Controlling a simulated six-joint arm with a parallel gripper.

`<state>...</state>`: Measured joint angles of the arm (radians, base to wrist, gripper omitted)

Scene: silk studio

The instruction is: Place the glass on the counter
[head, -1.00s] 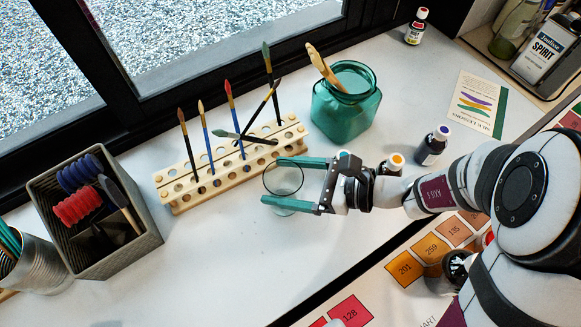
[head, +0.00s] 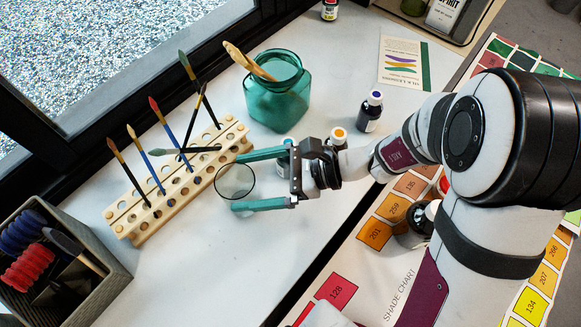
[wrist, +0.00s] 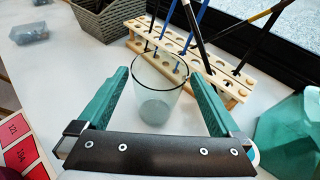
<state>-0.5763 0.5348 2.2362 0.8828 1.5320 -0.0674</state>
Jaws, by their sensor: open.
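The clear glass (head: 235,181) stands upright on the white counter (head: 240,275), just in front of the wooden brush rack. In the head view my gripper (head: 236,182) is open, with its green fingertips on either side of the glass. In the wrist view the glass (wrist: 158,92) stands ahead of my gripper (wrist: 158,78), between the spread fingers, with gaps visible at its sides. The glass looks empty, and its base seems to rest on the counter.
The wooden rack (head: 185,186) with several brushes is close behind the glass. A teal jar (head: 277,98) stands behind my gripper, with small ink bottles (head: 371,112) to its right. A grey woven box (head: 105,285) is at lower left.

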